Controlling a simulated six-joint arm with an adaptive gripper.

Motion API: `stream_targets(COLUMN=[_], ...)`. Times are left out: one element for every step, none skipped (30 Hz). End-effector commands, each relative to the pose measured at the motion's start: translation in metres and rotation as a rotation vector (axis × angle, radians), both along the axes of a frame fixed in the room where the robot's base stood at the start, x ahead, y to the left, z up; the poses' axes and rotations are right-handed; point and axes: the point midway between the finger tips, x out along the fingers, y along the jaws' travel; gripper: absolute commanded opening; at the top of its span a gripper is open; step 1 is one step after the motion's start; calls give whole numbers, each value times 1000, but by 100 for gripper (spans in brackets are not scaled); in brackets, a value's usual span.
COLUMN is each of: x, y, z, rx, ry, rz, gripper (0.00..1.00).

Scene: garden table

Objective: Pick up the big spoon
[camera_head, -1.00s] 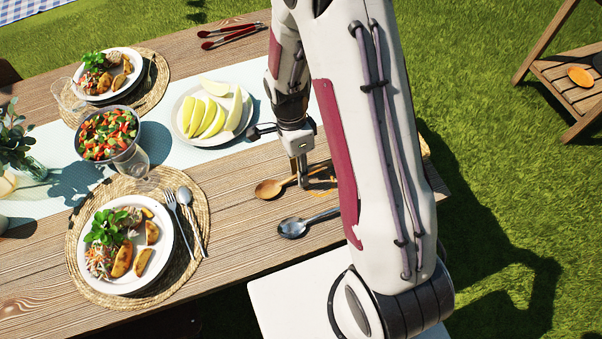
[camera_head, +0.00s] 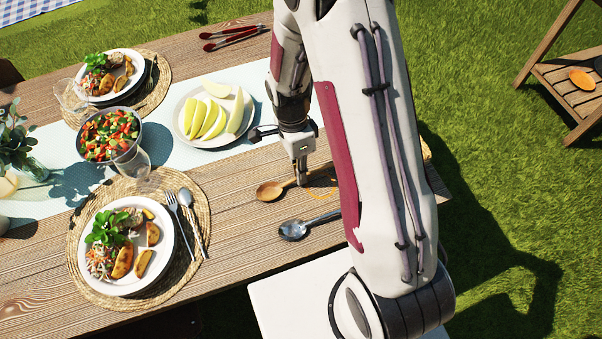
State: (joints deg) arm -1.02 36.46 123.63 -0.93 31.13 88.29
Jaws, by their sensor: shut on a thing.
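A wooden spoon (camera_head: 270,191) lies on the table, its bowl to the left and its handle running right and slightly up. A large metal spoon (camera_head: 293,230) lies below it in the picture, its handle passing behind my arm. My gripper (camera_head: 302,179) points down at the wooden spoon's handle, just right of the bowl, and is shut on it. The far part of that handle is partly hidden by my arm. The wooden spoon appears to rest on or very near the tabletop.
A plate of melon slices (camera_head: 243,97) stands behind my gripper. A set plate (camera_head: 134,288) with a fork and small spoon (camera_head: 194,211) is to the left. Red-handled tongs (camera_head: 233,36) lie at the back. Bare wood (camera_head: 240,180) lies left of the wooden spoon.

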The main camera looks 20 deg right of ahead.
Motion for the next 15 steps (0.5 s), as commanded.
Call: stream_targets(x=[0,0,0,0,0,1,1,1,1,1,1,1,1,1,1], y=[0,0,0,0,0,0,0,0,0,0,0,0,0,0,0], z=[1,1,2,3,4,5,7,9,12,14,16,20,23,26,31], rx=[0,0,0,0,0,0,0,0,0,0,0,0,0,0,0], ry=[0,0,-1,-1,-1,-2,-2,-3,-3,-3,-2,-3,-4,-4,-3], rz=[0,0,0,0,0,0,0,0,0,0,0,0,0,0,0], gripper=[0,0,0,0,0,0,0,0,0,0,0,0,0,0,0])
